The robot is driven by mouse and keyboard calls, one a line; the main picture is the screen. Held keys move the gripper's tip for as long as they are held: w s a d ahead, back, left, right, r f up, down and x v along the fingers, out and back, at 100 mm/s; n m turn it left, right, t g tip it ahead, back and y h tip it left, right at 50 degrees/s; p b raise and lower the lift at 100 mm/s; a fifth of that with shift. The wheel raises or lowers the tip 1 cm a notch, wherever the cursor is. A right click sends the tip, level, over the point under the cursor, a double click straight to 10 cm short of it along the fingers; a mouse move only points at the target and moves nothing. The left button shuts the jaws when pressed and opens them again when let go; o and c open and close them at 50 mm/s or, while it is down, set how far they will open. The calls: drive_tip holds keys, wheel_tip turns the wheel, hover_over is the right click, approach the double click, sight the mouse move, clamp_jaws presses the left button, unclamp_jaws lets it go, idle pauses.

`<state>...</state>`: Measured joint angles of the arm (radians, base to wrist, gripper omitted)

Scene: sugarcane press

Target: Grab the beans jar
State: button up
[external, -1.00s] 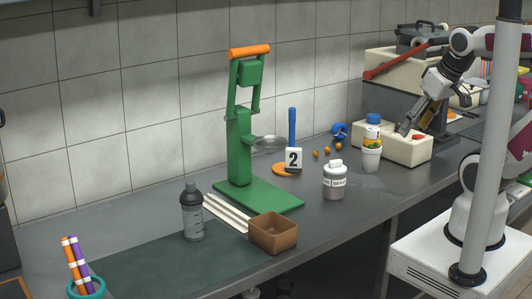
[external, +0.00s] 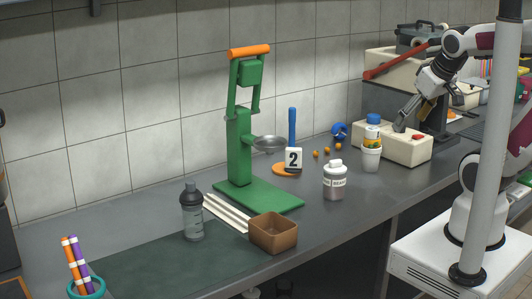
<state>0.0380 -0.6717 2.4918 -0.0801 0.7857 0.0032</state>
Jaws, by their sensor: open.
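The beans jar (external: 335,182) is a white jar with a white lid and a dark printed label. It stands upright on the grey counter, right of the number 2 sign and in front of several small orange balls. My gripper (external: 400,124) is open and empty, to the right of and behind the jar. It hangs by the cream block at the back right, clear of the jar.
The green press (external: 240,150), brown box (external: 273,233) and dark bottle (external: 192,212) are to the left. The counter in front of the jar is clear.

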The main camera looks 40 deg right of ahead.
drive_tip(key=w+d+f+n+t, duration=0.1)
drive_tip(key=w+d+f+n, duration=0.1)
drive_tip(key=w+d, duration=0.35)
drive_tip(key=w+d+f+n+t+h, duration=0.1)
drive_tip(key=w+d+f, duration=0.1)
drive_tip(key=w, duration=0.6)
drive_tip(key=w+d+f+n+t, duration=0.1)
drive_tip(key=w+d+f+n, duration=0.1)
drive_tip(key=w+d, duration=0.35)
drive_tip(key=n+t+y, duration=0.1)
drive_tip(key=n+y, duration=0.3)
drive_tip(key=y, duration=0.8)
approach(334, 184)
drive_tip(key=shift+w+d+r, duration=0.2)
drive_tip(key=shift+w+r, duration=0.1)
drive_tip(key=shift+w, duration=0.25)
drive_tip(key=shift+w+d+r, duration=0.15)
drive_tip(key=shift+w+r, duration=0.2)
drive_tip(key=shift+w, duration=0.2)
drive_tip(key=shift+w+d+r, duration=0.2)
drive_tip(key=shift+w+r, duration=0.1)
drive_tip(key=shift+w, duration=0.3)
drive_tip(key=shift+a, duration=0.1)
drive_tip(key=shift+x, duration=1.25)
drive_tip(key=shift+w, duration=0.15)
